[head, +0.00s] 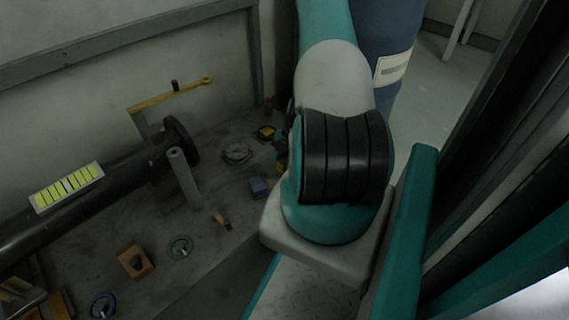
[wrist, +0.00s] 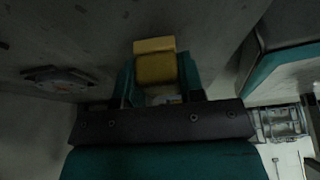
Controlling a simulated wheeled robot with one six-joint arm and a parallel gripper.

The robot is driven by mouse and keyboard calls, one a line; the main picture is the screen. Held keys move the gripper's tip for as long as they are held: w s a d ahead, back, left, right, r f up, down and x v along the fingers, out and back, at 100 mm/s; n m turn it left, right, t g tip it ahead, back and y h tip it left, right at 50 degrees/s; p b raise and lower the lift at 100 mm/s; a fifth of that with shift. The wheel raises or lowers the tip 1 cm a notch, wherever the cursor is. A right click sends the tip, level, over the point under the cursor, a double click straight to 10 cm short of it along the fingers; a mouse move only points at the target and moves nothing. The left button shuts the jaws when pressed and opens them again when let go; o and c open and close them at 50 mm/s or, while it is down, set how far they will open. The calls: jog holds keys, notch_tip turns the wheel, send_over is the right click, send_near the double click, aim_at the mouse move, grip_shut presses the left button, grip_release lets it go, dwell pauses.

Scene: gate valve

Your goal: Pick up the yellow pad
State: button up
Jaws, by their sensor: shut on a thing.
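The yellow pad (wrist: 155,66) shows in the wrist view as a small blocky piece between the two teal fingers of my gripper (wrist: 157,78). My gripper is shut on it, one finger on each side. In the head view my arm hides most of the gripper; only a little teal shows at its left edge. A small black and yellow item (head: 266,133) is just beyond there; I cannot tell whether it is the held pad.
A round gauge (head: 236,153) lies left of my gripper, also in the wrist view (wrist: 60,79). A blue block (head: 258,187), a green handwheel (head: 180,247) and a wooden block (head: 135,262) are on the bench.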

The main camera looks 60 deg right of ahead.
aim_at(284, 160)
notch_tip(284, 160, up, 18)
jog(key=p, duration=0.9)
jog(key=shift+r, duration=0.25)
